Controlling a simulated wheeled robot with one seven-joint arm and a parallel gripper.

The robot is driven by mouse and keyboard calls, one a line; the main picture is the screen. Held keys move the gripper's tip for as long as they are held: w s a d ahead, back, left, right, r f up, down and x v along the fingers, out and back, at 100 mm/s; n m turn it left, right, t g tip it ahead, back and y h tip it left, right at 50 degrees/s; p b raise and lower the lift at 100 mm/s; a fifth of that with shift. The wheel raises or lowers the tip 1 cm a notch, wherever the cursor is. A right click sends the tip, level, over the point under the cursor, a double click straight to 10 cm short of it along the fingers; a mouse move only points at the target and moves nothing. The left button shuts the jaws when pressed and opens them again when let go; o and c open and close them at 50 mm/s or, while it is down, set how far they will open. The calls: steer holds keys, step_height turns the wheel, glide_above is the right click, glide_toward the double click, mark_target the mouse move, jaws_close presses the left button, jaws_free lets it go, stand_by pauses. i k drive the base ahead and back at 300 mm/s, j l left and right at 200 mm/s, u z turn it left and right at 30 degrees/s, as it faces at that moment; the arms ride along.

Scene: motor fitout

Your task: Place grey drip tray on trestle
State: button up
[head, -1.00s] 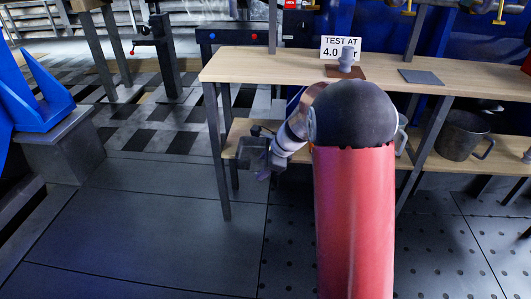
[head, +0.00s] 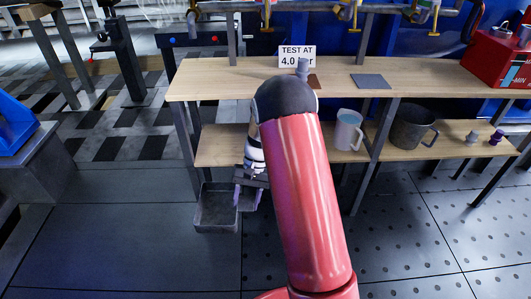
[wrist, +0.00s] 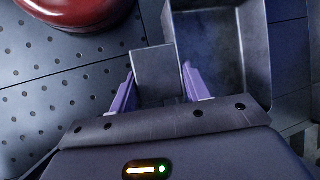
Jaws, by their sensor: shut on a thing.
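The grey drip tray (head: 203,219) is an open rectangular box with low walls. It hangs off the floor in front of the bench's left end. My gripper (head: 250,183) is beside it, shut on its grey tab. In the wrist view the purple fingers of my gripper (wrist: 159,88) stand on both sides of the tab, and the tray (wrist: 257,55) extends to the upper right, looking empty. A stand with dark legs (head: 71,62) at the top left may be the trestle; its top is mostly cut off.
The wooden bench (head: 215,82) has a lower shelf (head: 215,150) close behind the tray. A white mug (head: 347,130) and a dark pot (head: 410,127) stand on that shelf. A grey block (head: 35,165) is at the left. The floor between block and tray is clear.

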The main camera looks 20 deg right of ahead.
mark_target(455, 84)
steer(key=z, duration=1.45)
